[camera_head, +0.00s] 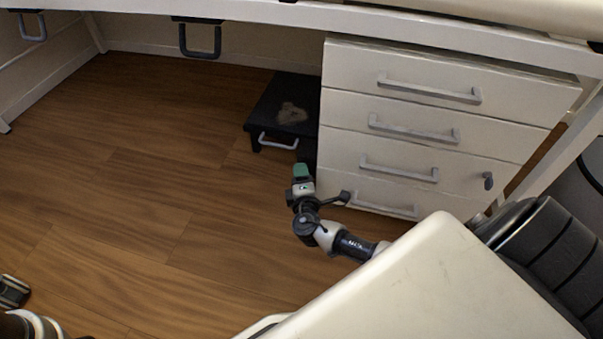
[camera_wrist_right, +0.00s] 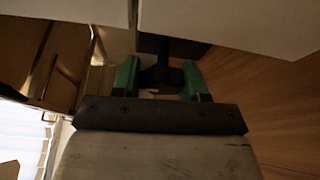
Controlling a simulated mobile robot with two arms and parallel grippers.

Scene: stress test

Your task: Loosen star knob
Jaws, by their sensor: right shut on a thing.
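My right gripper (camera_head: 302,170), with green fingers, is low beside the left side of the white drawer cabinet, near the floor. In the right wrist view its green fingertips (camera_wrist_right: 160,80) stand on either side of a dark knob-like piece (camera_wrist_right: 160,73) and are shut on it. That piece seems to be the star knob. Its shape is dim and partly hidden by the fingers, and the head view does not show it clearly. Dark parts that seem to be of my left arm show at the lower left edge, where I cannot make out the left fingers.
The white drawer cabinet (camera_head: 420,75) with grey handles stands under the desk (camera_head: 270,12). A low black stool-like thing (camera_head: 287,103) with a pale patch on top is beside it. The wooden floor (camera_head: 130,180) to the left is clear.

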